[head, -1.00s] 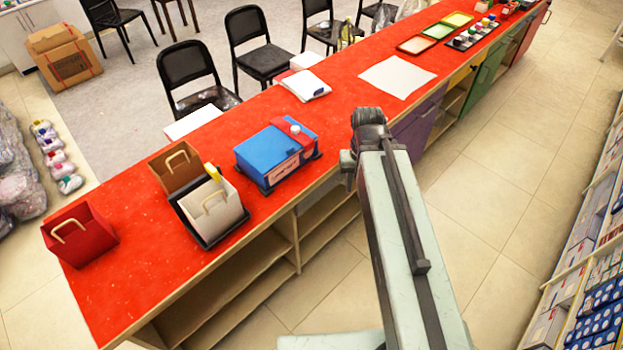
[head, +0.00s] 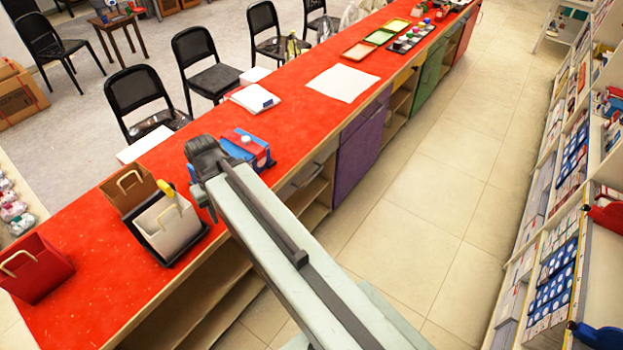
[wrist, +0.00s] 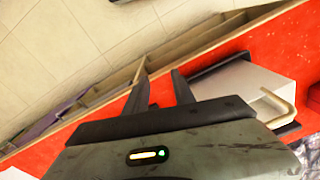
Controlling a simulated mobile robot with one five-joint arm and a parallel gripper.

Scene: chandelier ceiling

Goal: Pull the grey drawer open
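The grey drawer (head: 297,184) is a narrow front just under the red countertop, between the purple cabinet door and my arm. A handle appears to run along it; my arm hides its left part. I cannot tell whether it is slightly out. My gripper (wrist: 161,82) shows two dark fingers spread apart in the wrist view, with nothing between them. They are seen against the counter's front edge and open shelves. In the head view my arm's end overlaps the counter left of the drawer, and the fingers are mostly hidden.
The red counter (head: 290,125) holds a blue box (head: 246,146), a white bag (head: 168,228) in a dark tray and a red bag (head: 36,268). Open shelves (head: 205,300) lie below. Clear tiled floor (head: 440,190) separates the counter from stocked shelves at right.

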